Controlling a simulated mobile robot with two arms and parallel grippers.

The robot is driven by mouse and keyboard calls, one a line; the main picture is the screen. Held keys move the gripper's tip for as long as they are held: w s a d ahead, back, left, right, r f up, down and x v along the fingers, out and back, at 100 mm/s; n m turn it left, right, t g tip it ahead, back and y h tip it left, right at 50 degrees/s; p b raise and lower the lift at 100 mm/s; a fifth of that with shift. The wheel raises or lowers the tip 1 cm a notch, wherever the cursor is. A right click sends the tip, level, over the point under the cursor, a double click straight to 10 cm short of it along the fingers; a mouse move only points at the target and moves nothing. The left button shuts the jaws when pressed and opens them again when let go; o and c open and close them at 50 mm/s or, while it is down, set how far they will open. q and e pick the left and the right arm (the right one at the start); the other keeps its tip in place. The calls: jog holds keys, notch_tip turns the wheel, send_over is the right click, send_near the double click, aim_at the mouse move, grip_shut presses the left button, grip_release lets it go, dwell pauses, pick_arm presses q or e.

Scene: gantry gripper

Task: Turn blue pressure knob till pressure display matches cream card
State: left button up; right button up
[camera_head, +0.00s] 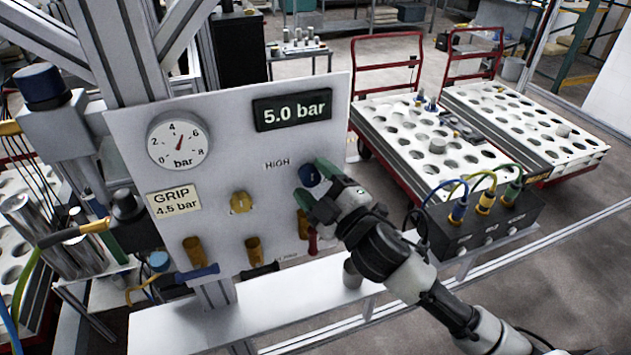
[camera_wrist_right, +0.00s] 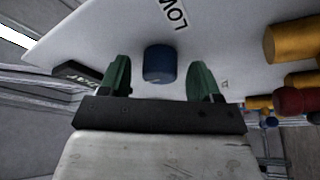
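The blue pressure knob (camera_head: 307,174) is on the white panel (camera_head: 290,120), below the display. The pressure display (camera_head: 291,109) reads 5.0 bar. The cream card (camera_head: 174,201) at the panel's lower left reads GRIP 4.5 bar. My right gripper (camera_head: 313,184) is at the knob, its green fingers on either side of it. In the right wrist view the knob (camera_wrist_right: 159,64) sits between the open fingers, with a gap on each side. My left gripper is not in view.
A round gauge (camera_head: 179,142) has its red needle between 4 and 6. A yellow knob (camera_head: 240,202) and several brass fittings (camera_head: 254,249) are on the panel. A dark box (camera_head: 480,222) with coloured connectors stands right of my arm. A shelf (camera_head: 260,315) runs below.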

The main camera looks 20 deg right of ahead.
jog(key=shift+s+d+f, duration=0.1)
jog(key=shift+s+f, duration=0.1)
jog(key=shift+s, duration=0.05)
jog(key=b+v, duration=0.5)
jog(key=v, duration=0.5)
jog(key=shift+s+r, duration=0.1)
jog(key=shift+s, duration=0.05)
